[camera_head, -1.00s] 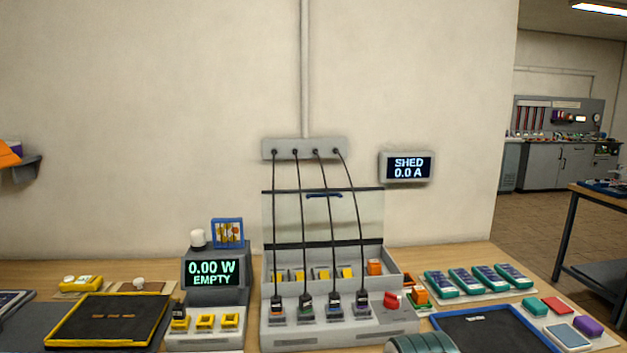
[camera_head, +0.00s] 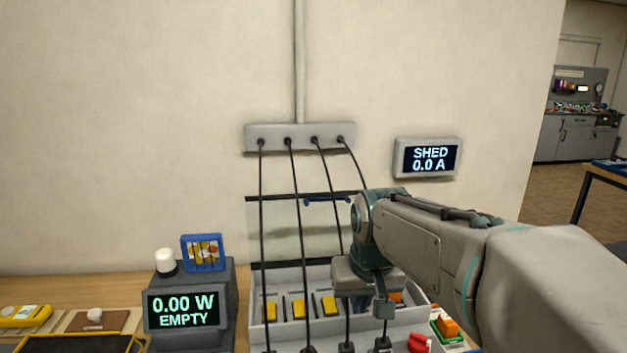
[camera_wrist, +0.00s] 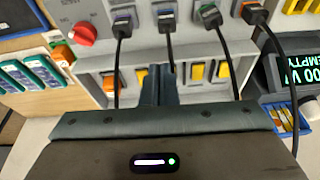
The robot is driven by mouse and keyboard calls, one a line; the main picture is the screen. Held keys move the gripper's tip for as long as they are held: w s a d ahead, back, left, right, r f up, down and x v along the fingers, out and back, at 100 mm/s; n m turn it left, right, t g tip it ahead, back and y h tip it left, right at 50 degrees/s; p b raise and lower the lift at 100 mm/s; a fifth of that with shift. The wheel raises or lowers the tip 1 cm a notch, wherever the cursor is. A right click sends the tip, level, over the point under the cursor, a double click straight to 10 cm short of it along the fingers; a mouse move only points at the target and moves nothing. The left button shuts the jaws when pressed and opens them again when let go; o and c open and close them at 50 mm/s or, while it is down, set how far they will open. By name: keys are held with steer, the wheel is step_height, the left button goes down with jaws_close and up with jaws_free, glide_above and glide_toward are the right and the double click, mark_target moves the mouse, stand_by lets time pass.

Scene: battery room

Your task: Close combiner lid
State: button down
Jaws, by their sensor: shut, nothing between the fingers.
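The combiner (camera_head: 256,312) is a pale grey box on the bench. Its clear lid (camera_head: 280,232) stands open, upright at the back, with dark strips along its top and bottom edges. A blue handle (camera_head: 325,199) sits near the lid's top edge, partly hidden by my arm. Black cables run down in front of the lid. My gripper (camera_head: 383,308) is over the right part of the open box, below the handle and apart from the lid. In the wrist view its fingers (camera_wrist: 160,85) are together and empty, above the box's breakers.
A wall strip (camera_head: 300,136) feeds several hanging cables to the combiner's front. A red knob (camera_head: 419,342) is at the front right. A meter reading 0.00 W (camera_head: 183,310) stands to the left. A SHED display (camera_head: 428,158) hangs on the wall at right.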

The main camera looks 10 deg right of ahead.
steer(key=w+r+p, duration=0.3)
steer(key=w+r, duration=0.2)
steer(key=w, duration=0.7)
steer(key=w+d+r+t+p, duration=0.1)
steer(key=w+r+p, duration=0.3)
steer(key=w, duration=0.7)
steer(key=w+r+p, duration=0.2)
steer(key=w+r, duration=0.5)
steer(key=w, duration=0.5)
step_height(320, 180, down, 10)
steer(key=shift+w+t, duration=0.3)
steer(key=shift+w, duration=0.05)
steer(key=shift+s+b, duration=0.3)
steer(key=shift+b, duration=0.55)
steer(key=shift+s+d+r, duration=0.1)
steer(key=shift+s+t+b, duration=0.1)
steer(key=shift+t+b, duration=0.2)
steer(key=shift+b, duration=0.1)
